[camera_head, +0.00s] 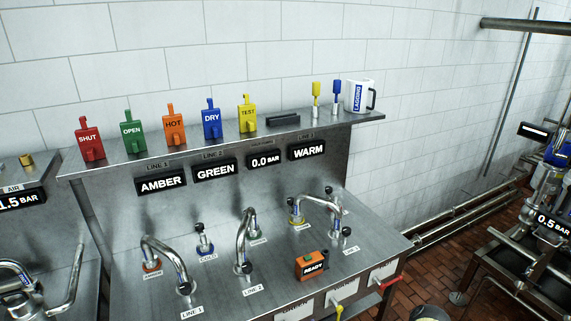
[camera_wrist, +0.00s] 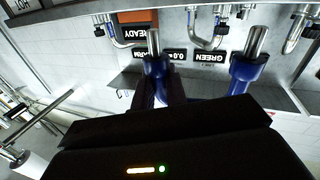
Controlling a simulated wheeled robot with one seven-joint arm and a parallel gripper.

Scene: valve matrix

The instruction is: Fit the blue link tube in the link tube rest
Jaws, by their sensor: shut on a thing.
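In the wrist view, my gripper (camera_wrist: 160,92) is shut on the blue link tube (camera_wrist: 249,68). Two blue sleeves with bare metal ends show, side by side and pointing away from the gripper. The dark fingers are at the left sleeve, and the gripper body hides the rest of the tube. My gripper is not in the head view. I cannot tell for sure which thing is the link tube rest; a low black block (camera_head: 283,120) lies on the shelf right of the yellow TEST tag.
The steel shelf (camera_head: 222,146) also carries several coloured tags, yellow and blue upright pieces (camera_head: 337,98) and a white mug (camera_head: 357,96). Below, bent metal tubes (camera_head: 165,255) and an orange READY box (camera_head: 311,265) stand on the steel bench (camera_head: 222,294).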

